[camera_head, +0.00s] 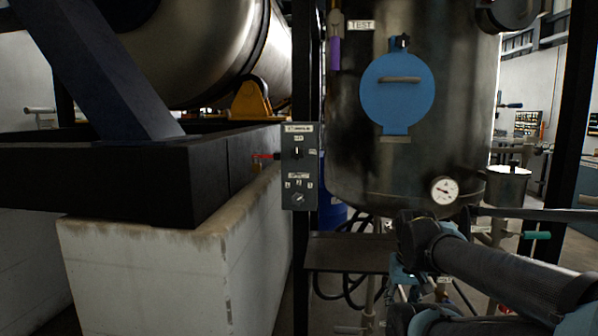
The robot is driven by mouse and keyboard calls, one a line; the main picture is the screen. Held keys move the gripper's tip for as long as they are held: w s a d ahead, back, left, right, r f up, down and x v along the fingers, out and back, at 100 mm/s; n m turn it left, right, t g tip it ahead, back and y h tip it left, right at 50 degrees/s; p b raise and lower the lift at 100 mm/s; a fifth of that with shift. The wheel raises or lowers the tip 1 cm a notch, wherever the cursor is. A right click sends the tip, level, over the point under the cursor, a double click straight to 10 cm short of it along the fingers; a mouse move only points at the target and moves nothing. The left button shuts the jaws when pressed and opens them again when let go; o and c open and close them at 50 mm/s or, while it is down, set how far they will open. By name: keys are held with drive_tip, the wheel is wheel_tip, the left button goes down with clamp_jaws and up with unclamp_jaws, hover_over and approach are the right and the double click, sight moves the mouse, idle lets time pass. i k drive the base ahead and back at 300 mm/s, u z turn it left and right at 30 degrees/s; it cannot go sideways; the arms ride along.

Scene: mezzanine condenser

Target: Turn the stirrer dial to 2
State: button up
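A grey control box (287,166) hangs on a dark post left of the tank. On its lower half is a small round dial (298,198) with several small marks above it. The marks and the dial's setting are too small to read. An upper switch (297,153) with a pale upright handle sits on the same box. Both labels are illegible, so I cannot confirm which is the stirrer dial. My arm enters at the lower right, below and right of the box and apart from it. My gripper (403,284) seems to be low by the arm's bend; its fingers cannot be made out.
A large steel tank (350,150) with a blue round cover (397,92) and a gauge (444,190) stands right of the box. A dark shelf (345,254) and hoses lie below. A concrete plinth (150,270) and dark beam (110,175) fill the left.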

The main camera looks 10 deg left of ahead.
sight(297, 199)
drive_tip(key=u, duration=2.35)
drive_tip(key=k, duration=0.75)
drive_tip(key=z, duration=2.2)
